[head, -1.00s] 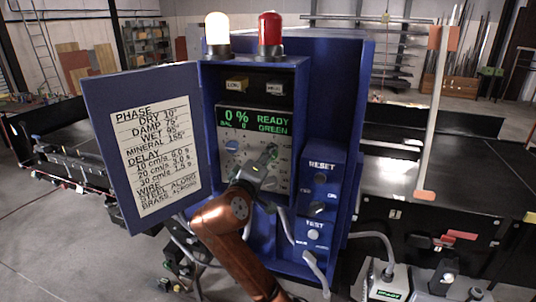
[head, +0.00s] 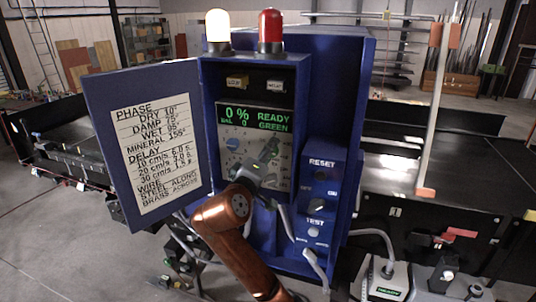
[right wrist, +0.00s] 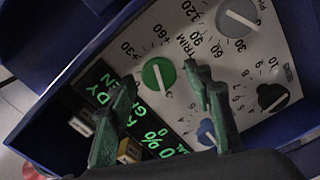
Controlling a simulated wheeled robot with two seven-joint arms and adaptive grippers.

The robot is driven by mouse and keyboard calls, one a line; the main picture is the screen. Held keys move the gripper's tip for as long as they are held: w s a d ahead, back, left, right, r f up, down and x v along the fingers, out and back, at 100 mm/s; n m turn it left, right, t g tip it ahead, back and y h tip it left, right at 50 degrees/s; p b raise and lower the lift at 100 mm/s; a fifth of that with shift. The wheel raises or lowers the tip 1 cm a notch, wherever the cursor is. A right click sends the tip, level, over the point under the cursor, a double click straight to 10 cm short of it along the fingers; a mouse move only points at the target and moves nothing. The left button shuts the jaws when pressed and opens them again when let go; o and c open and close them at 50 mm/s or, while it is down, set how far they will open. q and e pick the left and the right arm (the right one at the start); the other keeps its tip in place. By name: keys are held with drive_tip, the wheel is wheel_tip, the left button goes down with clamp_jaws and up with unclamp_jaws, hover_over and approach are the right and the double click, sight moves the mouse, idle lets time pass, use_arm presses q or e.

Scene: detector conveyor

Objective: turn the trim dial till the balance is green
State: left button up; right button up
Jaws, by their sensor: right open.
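The green trim dial (right wrist: 158,75) shows in the right wrist view, with a white pointer line and a printed scale marked TRIM. My right gripper (right wrist: 162,76) is open, its two green fingers appearing either side of the dial; I cannot tell whether they touch it. In the head view my right gripper (head: 268,155) is in front of the dial panel and hides the trim dial. The display (head: 254,119) reads 0 %, BAL 0, READY and GREEN in green letters. My left gripper is not in view.
Around the trim dial are a grey phase dial (right wrist: 237,17), a black sensitivity dial (right wrist: 272,97) and a blue dial (right wrist: 207,131). An open blue door (head: 100,100) with a chart stands left. RESET and TEST controls are on the box (head: 333,165) at right. A white lamp (head: 218,28) is lit.

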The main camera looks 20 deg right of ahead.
drive_tip(key=v, duration=1.2)
drive_tip(key=shift+f, duration=0.1)
